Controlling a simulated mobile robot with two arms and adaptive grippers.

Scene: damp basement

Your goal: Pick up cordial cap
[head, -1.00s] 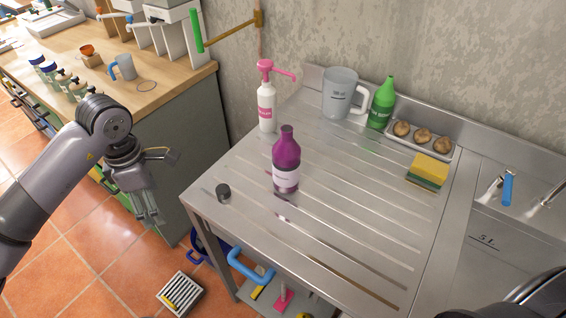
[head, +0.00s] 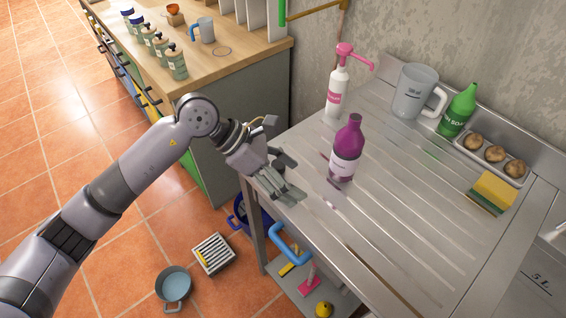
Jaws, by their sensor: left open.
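The purple cordial bottle (head: 346,152) stands upright to the right of the cap. My right gripper is not in view.
A white bottle with a pink pump (head: 337,92), a clear jug (head: 412,92) and a green bottle (head: 458,112) stand along the back. A tray of potatoes (head: 522,182) and a sponge (head: 492,192) are at the right. The board's front is clear.

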